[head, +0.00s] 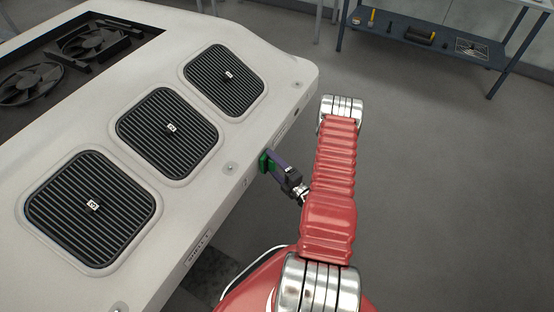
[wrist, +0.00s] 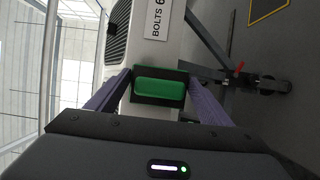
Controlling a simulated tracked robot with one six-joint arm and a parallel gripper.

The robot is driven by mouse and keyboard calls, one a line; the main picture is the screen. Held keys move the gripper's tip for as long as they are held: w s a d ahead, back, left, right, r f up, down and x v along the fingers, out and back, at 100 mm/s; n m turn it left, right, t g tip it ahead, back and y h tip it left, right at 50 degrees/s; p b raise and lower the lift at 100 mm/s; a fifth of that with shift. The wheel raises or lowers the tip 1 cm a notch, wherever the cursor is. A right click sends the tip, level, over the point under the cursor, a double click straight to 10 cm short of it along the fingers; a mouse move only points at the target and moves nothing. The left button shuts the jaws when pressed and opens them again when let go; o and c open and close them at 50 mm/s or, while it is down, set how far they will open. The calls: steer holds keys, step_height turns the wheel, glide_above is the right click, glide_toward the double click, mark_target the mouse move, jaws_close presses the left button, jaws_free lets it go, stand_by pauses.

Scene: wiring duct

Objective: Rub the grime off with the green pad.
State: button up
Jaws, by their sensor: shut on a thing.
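The green pad (head: 264,163) is at the right side edge of the white housing (head: 185,70). My gripper (head: 275,163) is shut on the pad. In the wrist view the green pad (wrist: 160,93), with a dark backing, sits between the two purple fingers of my gripper (wrist: 158,84). The pad faces the housing's side wall; I cannot tell whether it touches it. I can make out no grime in either view; the pad and gripper hide part of the wall.
Three dark grilles with small number tags, such as the middle grille (head: 169,129), line the housing top. Fans (head: 92,42) sit in an open bay at upper left. A "BOLTS 6" label (wrist: 158,18) is above the pad in the wrist view. A blue shelf (head: 430,38) stands behind; floor at right is clear.

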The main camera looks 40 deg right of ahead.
mark_target(272, 163)
steer(key=shift+s+a, duration=0.15)
steer(key=shift+a, duration=0.6)
steer(key=shift+r, duration=1.45)
steer(key=shift+d, duration=0.1)
steer(key=shift+w+d, duration=0.25)
steer(key=shift+d, duration=0.5)
steer(key=shift+w+d, duration=0.25)
steer(key=shift+d, duration=0.5)
steer(key=shift+w+d, duration=0.35)
steer(key=shift+d, duration=0.4)
steer(key=shift+w+d, duration=0.3)
steer(key=shift+d, duration=0.4)
